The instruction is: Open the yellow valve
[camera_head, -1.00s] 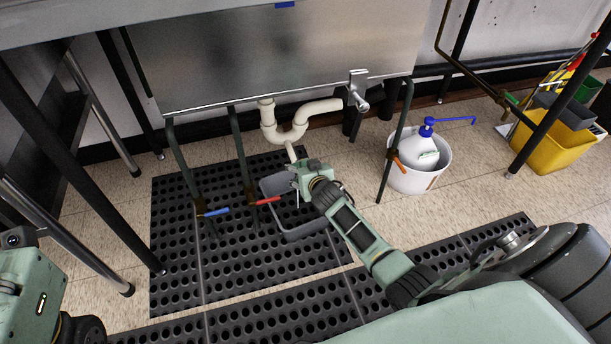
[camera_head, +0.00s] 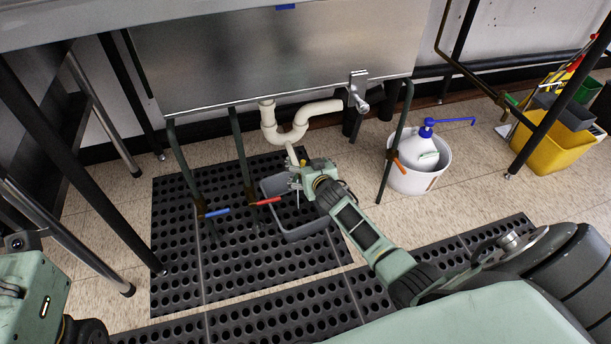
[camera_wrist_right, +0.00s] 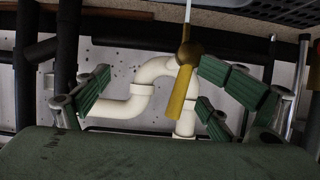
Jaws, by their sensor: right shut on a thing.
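The yellow valve handle (camera_wrist_right: 184,72) shows in the right wrist view as a long lever between the finger pads, hanging from a brass-coloured knob at a thin white pipe. In the head view my right gripper (camera_head: 298,180) is below the white drain trap and above the grey tub. There it hides most of the valve, with only a small yellow bit showing. My left arm shows at the lower left, but its fingers are out of view.
A blue-handled valve (camera_head: 216,212) and a red-handled valve (camera_head: 267,201) are on pipes to the left. An orange handle (camera_head: 399,163) is beside the white bucket (camera_head: 420,178). The white trap (camera_head: 285,137) hangs close above my right gripper. The grey tub (camera_head: 304,231) stands on the black mat (camera_head: 170,250).

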